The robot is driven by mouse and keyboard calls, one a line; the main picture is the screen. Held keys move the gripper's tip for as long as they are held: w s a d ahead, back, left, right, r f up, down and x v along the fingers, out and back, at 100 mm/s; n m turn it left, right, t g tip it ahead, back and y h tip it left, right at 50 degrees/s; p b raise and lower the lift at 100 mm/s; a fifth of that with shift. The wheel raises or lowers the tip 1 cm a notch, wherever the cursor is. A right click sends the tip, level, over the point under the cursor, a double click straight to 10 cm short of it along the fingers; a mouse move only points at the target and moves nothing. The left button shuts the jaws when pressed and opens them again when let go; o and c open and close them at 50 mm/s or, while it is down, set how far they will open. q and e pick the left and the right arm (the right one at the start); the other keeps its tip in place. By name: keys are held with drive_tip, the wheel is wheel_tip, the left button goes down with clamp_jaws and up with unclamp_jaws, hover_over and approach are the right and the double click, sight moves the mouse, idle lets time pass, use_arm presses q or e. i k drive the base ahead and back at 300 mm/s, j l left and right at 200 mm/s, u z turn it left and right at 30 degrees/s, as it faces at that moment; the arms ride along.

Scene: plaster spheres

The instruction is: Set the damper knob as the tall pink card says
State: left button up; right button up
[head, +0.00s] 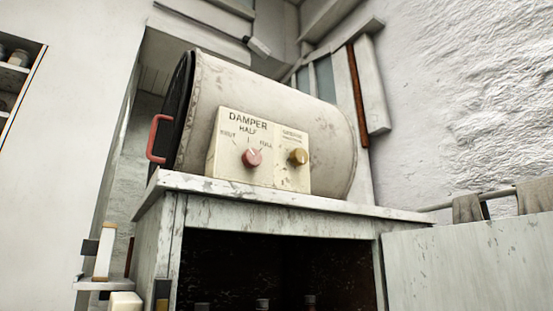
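The damper knob (252,158) is a round pink knob on a cream panel (222,168) fixed to the front of a large pale drum (240,85). The panel reads DAMPER, with SHUT at the left, HALF at the top and FULL at the right around the knob. Which mark the knob points at is too small to tell. A second knob, brass coloured (298,156), sits to its right under smaller lettering that I cannot read. I see no tall pink card in this view. Neither of my grippers is in view.
The drum rests on a worn white cabinet (280,216) with a dark open front. A red handle (157,138) sticks out at the drum's left end. A small shelf (103,285) is at lower left. A rail with grey cloths (467,208) is at right.

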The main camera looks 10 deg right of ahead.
sight(251, 158)
drive_tip(key=l+u, duration=0.1)
drive_tip(key=l, duration=0.35)
drive_tip(key=k+l+u, duration=0.1)
drive_tip(key=l, duration=0.3)
drive_tip(key=k+l+u, duration=0.1)
drive_tip(key=l, duration=0.35)
